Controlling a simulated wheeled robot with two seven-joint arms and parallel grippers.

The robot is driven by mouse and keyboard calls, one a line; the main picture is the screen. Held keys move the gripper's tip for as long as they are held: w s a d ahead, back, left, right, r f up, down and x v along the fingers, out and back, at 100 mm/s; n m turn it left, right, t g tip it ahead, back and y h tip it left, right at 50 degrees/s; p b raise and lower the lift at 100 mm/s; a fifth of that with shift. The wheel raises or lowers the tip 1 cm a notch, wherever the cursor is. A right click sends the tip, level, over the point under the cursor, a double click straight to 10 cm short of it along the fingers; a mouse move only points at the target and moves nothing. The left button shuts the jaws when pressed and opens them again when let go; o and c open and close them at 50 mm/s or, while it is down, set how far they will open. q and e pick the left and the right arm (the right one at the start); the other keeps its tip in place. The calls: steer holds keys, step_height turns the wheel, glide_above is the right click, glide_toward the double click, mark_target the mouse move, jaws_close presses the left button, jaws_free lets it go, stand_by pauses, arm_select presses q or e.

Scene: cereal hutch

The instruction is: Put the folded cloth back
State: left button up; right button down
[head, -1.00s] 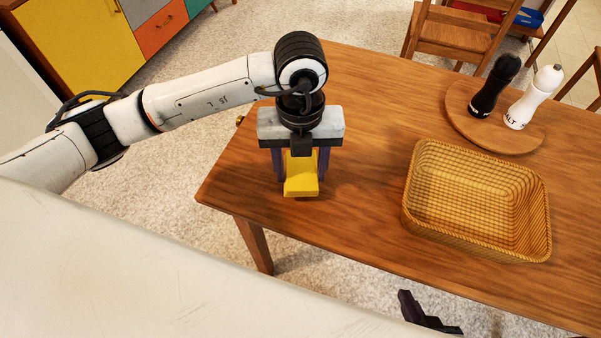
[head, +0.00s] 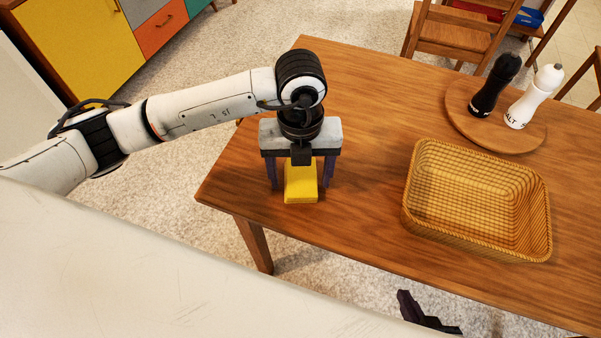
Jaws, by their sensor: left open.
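The folded cloth (head: 301,188) is yellow and lies near the table's left front edge. My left gripper (head: 301,187) points down over it, open, with one dark finger on each side of the cloth. A gap shows between the fingers and the cloth. The gripper body hides the cloth's far end. Part of my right gripper (head: 427,315) shows as dark pieces at the bottom, below the table's front edge; its jaws are not clear.
An empty wicker basket (head: 415,236) stands on the wooden table (head: 365,200) to the right. Behind it, a round board (head: 462,118) holds a black mill (head: 493,87) and a white salt mill (head: 533,97). The tabletop between cloth and basket is clear.

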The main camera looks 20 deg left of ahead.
mark_target(300, 180)
arm_select(q)
step_height(300, 180, up, 12)
stand_by(0.4)
